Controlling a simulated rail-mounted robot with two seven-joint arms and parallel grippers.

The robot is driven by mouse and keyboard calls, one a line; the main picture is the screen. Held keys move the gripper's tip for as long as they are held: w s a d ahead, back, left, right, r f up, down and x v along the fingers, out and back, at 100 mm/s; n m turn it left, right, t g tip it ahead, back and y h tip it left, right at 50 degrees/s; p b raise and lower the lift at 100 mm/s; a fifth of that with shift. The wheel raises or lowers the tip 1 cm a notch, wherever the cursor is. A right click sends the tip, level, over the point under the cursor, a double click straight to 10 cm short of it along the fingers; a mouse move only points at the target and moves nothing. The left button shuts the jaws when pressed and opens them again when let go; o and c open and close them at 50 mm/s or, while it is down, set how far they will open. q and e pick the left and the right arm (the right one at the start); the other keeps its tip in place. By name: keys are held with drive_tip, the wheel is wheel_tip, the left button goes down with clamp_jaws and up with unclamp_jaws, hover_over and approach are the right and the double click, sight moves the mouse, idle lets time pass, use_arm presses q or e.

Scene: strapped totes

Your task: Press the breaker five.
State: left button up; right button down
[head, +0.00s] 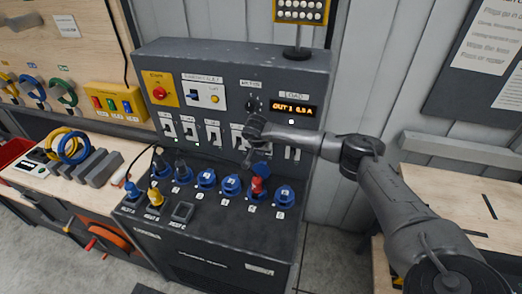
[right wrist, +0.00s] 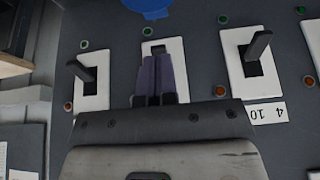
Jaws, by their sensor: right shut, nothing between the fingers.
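Breaker five's white plate (right wrist: 149,48) is in the middle of the right wrist view, beside the breaker with the upside-down label "4 10" (right wrist: 266,114). My right gripper (right wrist: 160,62) is shut and empty, its fingers in front of this plate. They hide most of the plate and its lever, so I cannot tell whether they touch it or how the lever stands. In the head view my right gripper (head: 252,158) is at the right part of the breaker row and covers breaker five. My left gripper is not in view.
Breaker four's lever (right wrist: 259,45) and another breaker lever (right wrist: 82,72) flank the fingers closely. Below the breakers are blue sockets (head: 231,185) and a red plug (head: 257,186). A display (head: 295,108) reads "OUT 1" above. A workbench with cables (head: 74,147) stands left.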

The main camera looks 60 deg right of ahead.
drive_tip(key=shift+r, duration=0.25)
drive_tip(key=shift+r+p, duration=0.4)
drive_tip(key=shift+p, duration=0.1)
drive_tip(key=s+a+r+p, duration=0.1)
drive_tip(key=s+a+r, duration=0.2)
drive_tip(key=a+r, duration=0.4)
drive_tip(key=shift+a, duration=1.45)
